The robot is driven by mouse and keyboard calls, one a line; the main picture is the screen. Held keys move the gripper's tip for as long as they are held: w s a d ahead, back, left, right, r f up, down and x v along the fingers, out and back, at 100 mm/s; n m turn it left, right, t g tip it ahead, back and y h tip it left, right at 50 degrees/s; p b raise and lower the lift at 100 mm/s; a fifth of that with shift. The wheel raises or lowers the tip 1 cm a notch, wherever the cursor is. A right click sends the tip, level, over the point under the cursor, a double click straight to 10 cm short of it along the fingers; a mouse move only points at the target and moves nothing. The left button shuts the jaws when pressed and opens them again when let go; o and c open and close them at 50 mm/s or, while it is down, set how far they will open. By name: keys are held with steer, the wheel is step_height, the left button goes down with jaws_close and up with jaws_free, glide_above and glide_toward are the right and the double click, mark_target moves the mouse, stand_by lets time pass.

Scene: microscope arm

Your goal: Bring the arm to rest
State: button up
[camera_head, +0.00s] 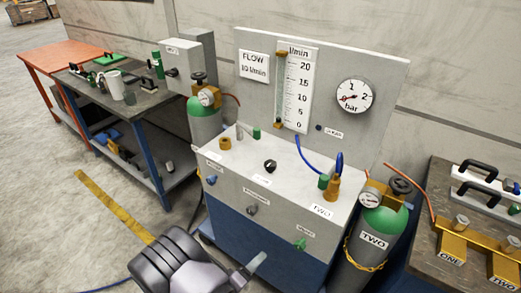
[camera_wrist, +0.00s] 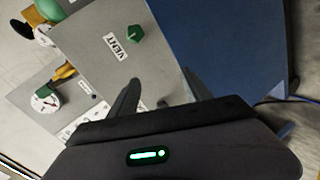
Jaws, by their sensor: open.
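My gripper (camera_wrist: 162,78) is open in the wrist view. In the head view my arm reaches in from the bottom edge, and a grey finger (camera_head: 257,262) points right, low in front of the bench. The green VENT knob (camera_head: 300,244) is up and to the right of it on the bench front. The knob also shows in the wrist view (camera_wrist: 135,34), beyond the fingertips and apart from them.
The grey-and-blue gas bench (camera_head: 233,185) fills the middle, with a flow tube and pressure dial (camera_head: 355,96) above. Green cylinders stand at its left (camera_head: 204,122) and right (camera_head: 382,225). Side tables stand left and right. Open floor (camera_head: 60,200) lies at the left.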

steer(key=w+a+r+m+g+y, duration=0.1)
steer(key=w+a+r+m+y, duration=0.15)
steer(key=w+r, duration=0.3)
steer(key=w+a+r+m+g+y, duration=0.1)
steer(key=w+a+r+m+y, duration=0.2)
steer(key=r, duration=0.4)
step_height(320, 180, up, 16)
steer(key=d+m+y, duration=0.2)
steer(key=m+y, duration=0.1)
steer(key=y, duration=0.2)
steer(key=s+d+r+m+g+y, duration=0.1)
steer(key=s+d+r, duration=0.45)
steer(key=s, duration=0.35)
steer(key=s+d+r+m+g, duration=0.1)
steer(key=s+d+r, duration=0.45)
steer(key=s, duration=0.25)
steer(key=s+d+m+g+h, duration=0.1)
steer(key=s+d, duration=0.3)
steer(key=s, duration=0.5)
steer(key=shift+f+g, duration=0.3)
steer(key=shift+f, duration=0.15)
steer(key=shift+s, duration=0.1)
